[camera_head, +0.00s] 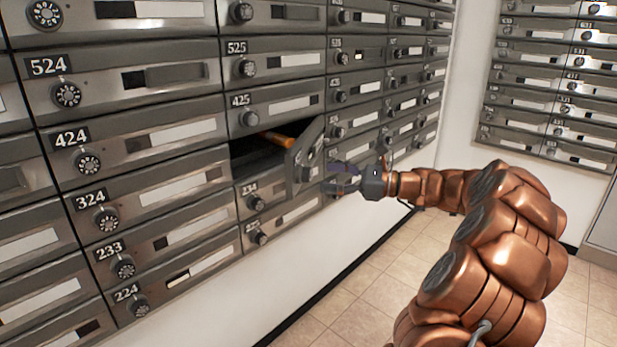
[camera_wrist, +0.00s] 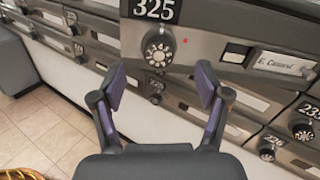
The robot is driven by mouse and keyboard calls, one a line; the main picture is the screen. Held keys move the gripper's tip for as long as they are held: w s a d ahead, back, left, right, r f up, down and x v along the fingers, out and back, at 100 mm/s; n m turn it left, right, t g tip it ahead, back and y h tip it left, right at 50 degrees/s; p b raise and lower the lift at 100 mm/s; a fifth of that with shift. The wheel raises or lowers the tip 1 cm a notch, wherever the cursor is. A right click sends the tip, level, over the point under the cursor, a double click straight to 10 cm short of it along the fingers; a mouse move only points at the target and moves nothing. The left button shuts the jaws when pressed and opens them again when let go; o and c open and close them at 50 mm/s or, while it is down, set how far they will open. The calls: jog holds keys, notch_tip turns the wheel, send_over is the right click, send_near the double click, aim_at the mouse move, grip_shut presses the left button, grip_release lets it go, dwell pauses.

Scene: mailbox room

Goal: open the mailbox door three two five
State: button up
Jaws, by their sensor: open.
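The mailbox door 325 (camera_head: 305,157) stands swung outward on its right side, in the column under door 425. The dark compartment (camera_head: 256,158) behind it shows. In the wrist view the front of door 325 (camera_wrist: 215,45) fills the top, with its number plate and dial knob (camera_wrist: 158,47) near its left end. My gripper (camera_head: 335,180) is just right of the open door in the head view. In the wrist view my gripper (camera_wrist: 162,84) is open, with nothing between its fingers, which point toward the dial. Whether a finger touches the door cannot be told.
An orange-brown item (camera_head: 278,139) shows at the open compartment. Closed door 425 (camera_head: 272,110) is above and door 234 (camera_head: 257,190) below. More closed mailboxes line both walls. The tiled floor (camera_head: 360,290) below is clear.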

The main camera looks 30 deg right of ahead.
aim_at(311, 175)
jog(key=b+x, duration=0.1)
jog(key=x, duration=0.4)
jog(key=shift+w+a, duration=0.2)
jog(key=shift+a, duration=0.1)
grip_shut()
dwell(0.5)
